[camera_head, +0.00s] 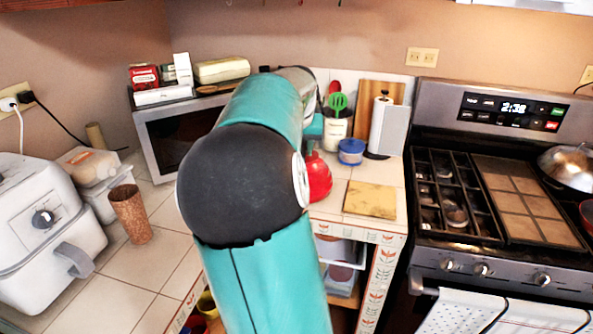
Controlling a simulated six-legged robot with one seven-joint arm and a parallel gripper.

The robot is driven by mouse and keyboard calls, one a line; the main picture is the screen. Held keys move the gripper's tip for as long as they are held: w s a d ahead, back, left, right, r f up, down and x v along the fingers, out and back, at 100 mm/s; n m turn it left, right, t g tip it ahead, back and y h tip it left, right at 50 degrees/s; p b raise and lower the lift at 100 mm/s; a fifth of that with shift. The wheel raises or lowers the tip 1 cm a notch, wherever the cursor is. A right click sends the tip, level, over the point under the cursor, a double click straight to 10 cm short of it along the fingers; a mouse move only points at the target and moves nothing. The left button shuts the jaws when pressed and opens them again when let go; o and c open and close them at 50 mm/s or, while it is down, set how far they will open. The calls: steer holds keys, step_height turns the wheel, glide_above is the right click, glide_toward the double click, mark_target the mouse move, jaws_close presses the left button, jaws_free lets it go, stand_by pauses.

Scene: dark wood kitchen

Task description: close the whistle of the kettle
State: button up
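A red kettle (319,178) stands on the tiled counter, just right of my teal and black arm. The arm covers the kettle's left part, and its whistle cannot be made out. My arm reaches from the bottom of the view up toward the back of the counter. My gripper is not clearly visible; it is hidden behind the arm, so its fingers and any contact with the kettle cannot be seen.
A wooden board (370,199) lies right of the kettle, with a blue container (351,152) and paper towel roll (388,128) behind. A microwave (165,140), brown cup (131,214) and white air fryer (42,230) are left. The stove (500,200) is right.

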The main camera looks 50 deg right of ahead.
steer(key=x, duration=1.1)
steer(key=c, duration=0.7)
